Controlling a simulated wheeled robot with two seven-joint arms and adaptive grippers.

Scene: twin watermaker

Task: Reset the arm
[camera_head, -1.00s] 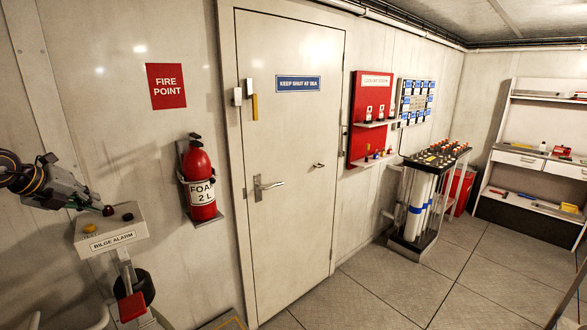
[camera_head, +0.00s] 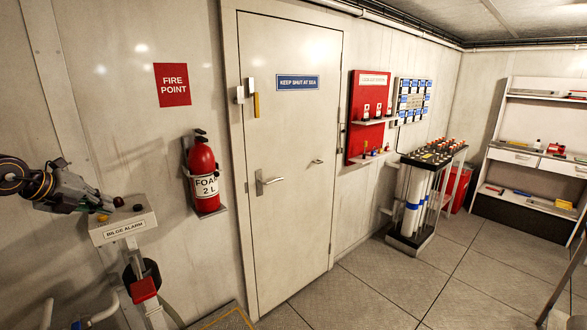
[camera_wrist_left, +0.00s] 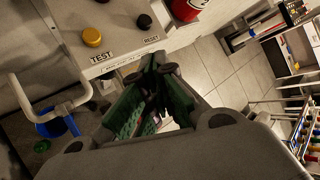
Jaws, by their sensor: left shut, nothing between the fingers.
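The bilge alarm box (camera_head: 124,228) stands at the left of the head view. A yellow button (camera_head: 102,217) and a black button (camera_head: 137,207) sit on its top. The wrist view shows the yellow button (camera_wrist_left: 91,37) by the word TEST and the black button (camera_wrist_left: 144,22) by the word RESET.
A red foam extinguisher (camera_head: 203,172) hangs on the wall right of the box. A closed white door (camera_head: 290,220) follows. A rack of white cylinders (camera_head: 412,195) stands farther right. The tiled floor (camera_head: 370,290) is clear in front of the door.

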